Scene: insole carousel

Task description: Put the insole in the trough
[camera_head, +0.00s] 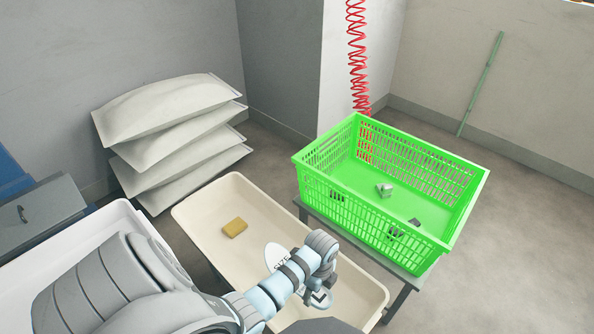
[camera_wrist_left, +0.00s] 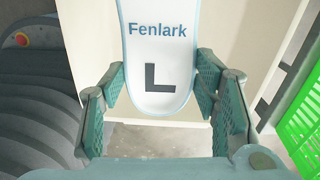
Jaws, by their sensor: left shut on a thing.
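The insole (camera_head: 273,253) is white with a pale blue edge. In the left wrist view the insole (camera_wrist_left: 158,62) shows the word "Fenlark" and a dark letter L. My left gripper (camera_wrist_left: 158,88) is shut on it, one finger on each side edge. In the head view my left gripper (camera_head: 308,284) holds the insole over the long cream trough (camera_head: 193,216), and the hand hides part of both. I cannot tell the exact height above the trough floor. My right gripper is not in view.
A yellow block (camera_head: 235,227) lies in the trough's far left part. A green crate (camera_head: 378,233) with a few small grey items stands on a table to the right. White sacks (camera_head: 165,108) are stacked behind. A white tub (camera_head: 100,226) is at the left.

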